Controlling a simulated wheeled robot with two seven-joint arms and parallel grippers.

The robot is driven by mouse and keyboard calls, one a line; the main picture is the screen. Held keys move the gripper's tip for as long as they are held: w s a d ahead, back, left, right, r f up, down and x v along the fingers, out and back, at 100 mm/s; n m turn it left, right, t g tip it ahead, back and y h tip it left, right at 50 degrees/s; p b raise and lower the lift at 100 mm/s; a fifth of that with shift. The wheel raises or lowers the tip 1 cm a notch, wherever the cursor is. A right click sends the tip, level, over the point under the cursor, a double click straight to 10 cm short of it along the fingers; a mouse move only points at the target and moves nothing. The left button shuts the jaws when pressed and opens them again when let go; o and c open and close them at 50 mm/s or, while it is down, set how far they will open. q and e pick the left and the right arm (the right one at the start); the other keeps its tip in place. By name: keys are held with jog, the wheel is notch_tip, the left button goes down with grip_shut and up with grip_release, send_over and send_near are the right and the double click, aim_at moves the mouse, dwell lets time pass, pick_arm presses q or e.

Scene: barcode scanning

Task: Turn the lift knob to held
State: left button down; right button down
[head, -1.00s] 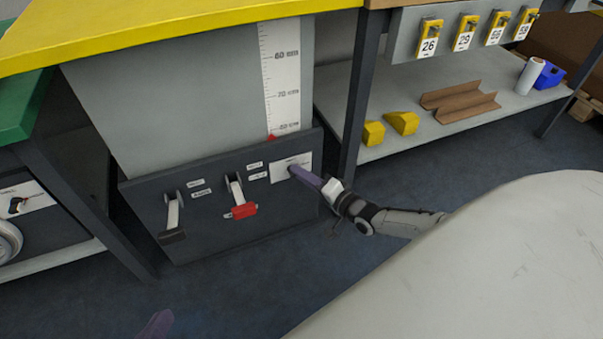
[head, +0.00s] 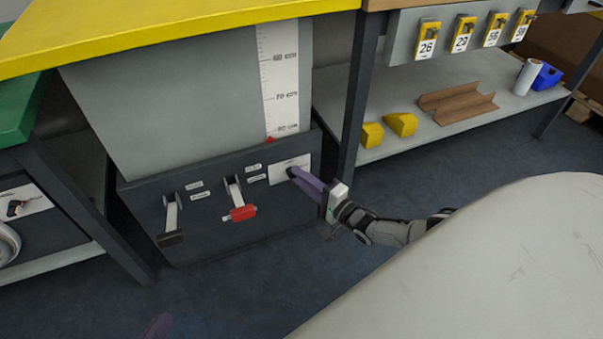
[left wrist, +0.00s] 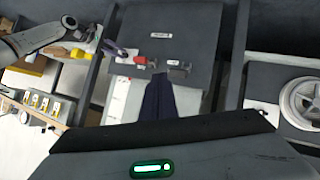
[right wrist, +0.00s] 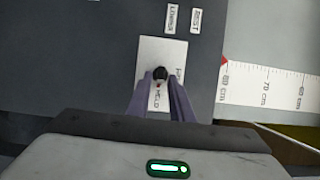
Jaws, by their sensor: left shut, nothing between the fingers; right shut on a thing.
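The lift knob (right wrist: 160,73) is a small dark knob on a white label plate (right wrist: 175,52), at the right of the dark panel (head: 215,225). My right gripper (head: 291,173) is shut on it, one purple finger on each side in the right wrist view. A small red mark shows at the knob's lower side, beside the word HELD; the plate's other lettering is partly hidden by a finger. In the head view the fingertips mostly cover the knob.
Left of the knob are a red-handled lever (head: 240,213) and a black-handled lever (head: 171,238). A ruler (head: 280,85) with a red pointer (head: 270,139) stands above the panel. A shelf (head: 440,130) with yellow blocks is at the right.

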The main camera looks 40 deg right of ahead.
jog(key=shift+w+d+r, duration=0.1)
jog(key=shift+w, duration=0.1)
jog(key=c, duration=1.8)
grip_release()
jog(key=shift+c, duration=0.2)
